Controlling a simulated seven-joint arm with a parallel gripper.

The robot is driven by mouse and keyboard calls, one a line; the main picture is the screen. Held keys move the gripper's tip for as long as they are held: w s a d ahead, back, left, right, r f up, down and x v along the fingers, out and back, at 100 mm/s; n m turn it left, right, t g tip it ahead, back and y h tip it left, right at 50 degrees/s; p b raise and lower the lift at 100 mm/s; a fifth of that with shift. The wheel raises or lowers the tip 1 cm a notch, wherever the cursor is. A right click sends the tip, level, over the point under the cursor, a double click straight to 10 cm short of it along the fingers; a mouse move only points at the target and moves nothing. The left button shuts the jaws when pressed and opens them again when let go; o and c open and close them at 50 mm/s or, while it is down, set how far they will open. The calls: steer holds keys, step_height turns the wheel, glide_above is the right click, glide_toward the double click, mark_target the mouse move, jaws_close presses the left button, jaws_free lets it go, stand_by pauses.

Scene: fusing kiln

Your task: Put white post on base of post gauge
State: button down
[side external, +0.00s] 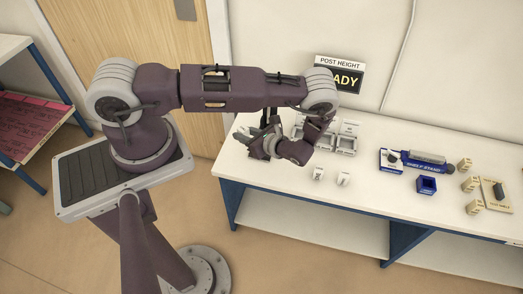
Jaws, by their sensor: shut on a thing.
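My gripper (246,138) is over the left end of the white bench, pointing left. It is shut on a small pale piece (241,130) that shows at its fingertips. The piece is too small and too covered to tell its full shape or whether it is the white post. Two small white blocks (318,173) (343,178) stand on the bench to the right of the gripper. I cannot tell for sure which item is the post gauge base. A dark sign reading "POST HEIGHT" (339,73) stands at the wall.
A pale compartment tray (346,144) sits behind the white blocks, partly hidden by my arm. To the right are a blue stand (428,160), a blue open box (426,185), several tan blocks (469,184) and a tan board (496,194). The bench front between is clear.

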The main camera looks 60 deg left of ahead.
steer(key=w+m+t, duration=0.3)
steer(key=w+t, duration=0.1)
steer(key=w, duration=0.2)
steer(key=shift+y, duration=0.3)
steer(key=f, duration=0.8)
steer(key=shift+w+f, duration=0.25)
steer(key=shift+f, duration=0.1)
steer(key=shift+f, duration=0.15)
steer(key=c, duration=1.1)
jaws_free()
